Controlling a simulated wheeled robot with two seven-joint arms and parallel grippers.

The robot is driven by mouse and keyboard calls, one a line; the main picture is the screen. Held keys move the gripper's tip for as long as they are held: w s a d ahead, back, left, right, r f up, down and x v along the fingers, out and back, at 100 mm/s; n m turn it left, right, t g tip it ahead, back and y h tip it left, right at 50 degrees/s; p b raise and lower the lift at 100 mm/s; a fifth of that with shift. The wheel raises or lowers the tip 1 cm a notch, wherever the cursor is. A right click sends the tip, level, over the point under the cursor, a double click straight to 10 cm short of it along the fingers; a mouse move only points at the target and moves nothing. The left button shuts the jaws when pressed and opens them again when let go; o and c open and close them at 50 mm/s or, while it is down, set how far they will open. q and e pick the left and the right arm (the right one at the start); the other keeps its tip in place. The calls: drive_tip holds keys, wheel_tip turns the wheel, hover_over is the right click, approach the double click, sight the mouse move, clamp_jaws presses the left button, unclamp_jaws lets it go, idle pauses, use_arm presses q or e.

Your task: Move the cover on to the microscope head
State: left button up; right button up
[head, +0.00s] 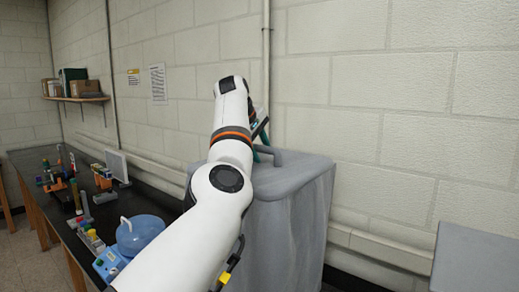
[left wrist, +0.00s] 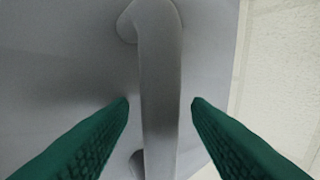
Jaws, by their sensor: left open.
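A large grey cover (head: 290,220) with draped sides stands against the wall right of the dark bench. A grey bar handle (head: 291,157) rises from its flat top. My left gripper (head: 263,146) is at this handle, partly hidden behind my own arm. In the left wrist view, the handle (left wrist: 160,75) runs between the two green fingers of my left gripper (left wrist: 160,103). The fingers are open, with a gap on each side of the handle. I cannot make out a microscope head. My right gripper is not in view.
The dark bench (head: 30,160) on the left carries a blue round vessel (head: 140,234) with a white handle, a small blue device (head: 108,264), a pale panel (head: 117,166) and several small items. A grey surface (head: 478,262) stands at lower right.

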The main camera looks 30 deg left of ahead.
use_arm(q)
drive_tip(key=shift+s+a+r, duration=0.1)
drive_tip(key=shift+s+r, duration=0.1)
drive_tip(key=shift+r, duration=0.1)
drive_tip(key=b+v, duration=0.1)
drive_tip(key=v, duration=1)
drive_tip(key=shift+b, duration=0.35)
drive_tip(key=p+v, duration=0.2)
drive_tip(key=v, duration=0.8)
